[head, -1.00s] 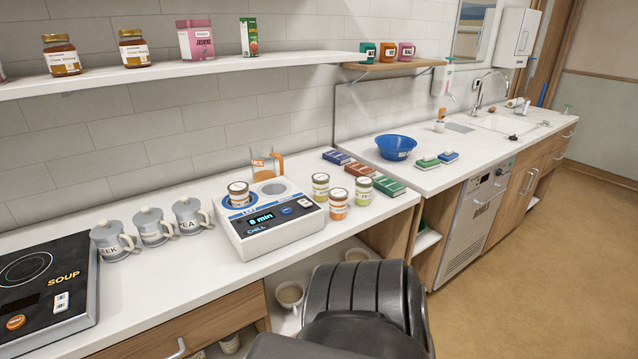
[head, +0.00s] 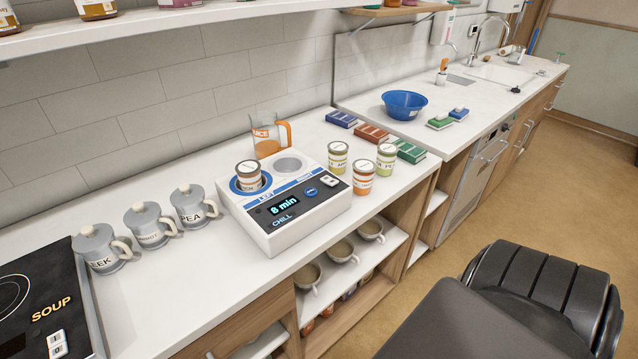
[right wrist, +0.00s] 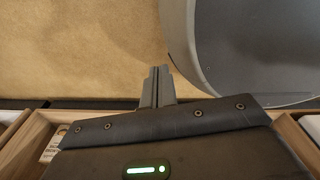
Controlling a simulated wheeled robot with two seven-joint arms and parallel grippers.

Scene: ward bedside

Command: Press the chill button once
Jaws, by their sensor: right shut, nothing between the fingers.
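The white chiller unit (head: 262,232) stands on the counter in the head view. Its dark panel (head: 283,210) reads "8 min" above the word CHILL. A blue oval button (head: 311,191) and a white rocker switch (head: 328,181) sit to the right of the display. A lidded jar (head: 248,175) stands in the left well, ringed in blue; the right well (head: 288,165) looks empty. My right gripper (right wrist: 157,74) shows in the right wrist view, shut and empty above the tan floor, away from the unit. My left gripper is not in view.
Several jars (head: 362,177) stand right of the unit, and a juice jug (head: 266,134) behind it. Grey lidded mugs (head: 148,226) and a black hob (head: 50,310) are to the left. A shelf (head: 215,18) overhangs the back. The counter front left of the unit is clear.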

